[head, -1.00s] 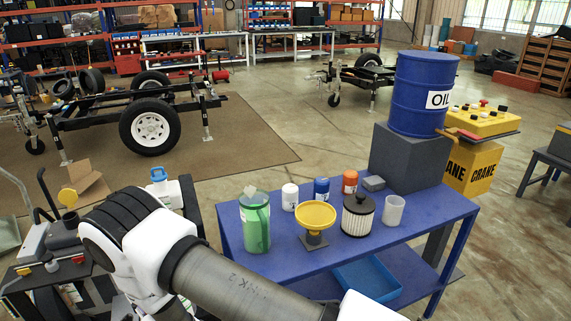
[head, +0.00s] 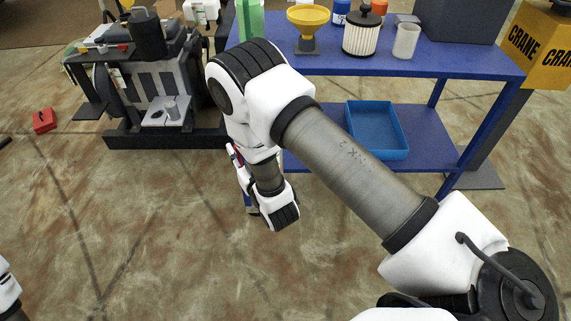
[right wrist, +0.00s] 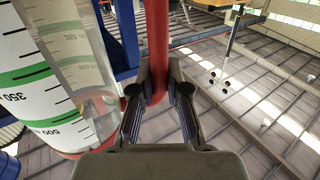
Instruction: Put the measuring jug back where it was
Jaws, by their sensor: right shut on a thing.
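The measuring jug (right wrist: 50,80) fills the left of the right wrist view. It is clear with a white scale strip, green bands, black marks and a red base and handle (right wrist: 157,45). My right gripper (right wrist: 158,92) is shut on the red handle, its fingers on either side. In the head view my right arm reaches across the middle and bends down in front of the blue table. There the wrist hides most of the gripper and jug; only a small red and white bit shows. My left gripper is not in view.
The blue table (head: 450,58) holds a green container (head: 250,18), a yellow funnel (head: 308,15), a filter (head: 361,36) and a clear cup (head: 406,40). A blue tray (head: 377,130) lies on its lower shelf. An engine (head: 150,85) stands left. The floor in front is clear.

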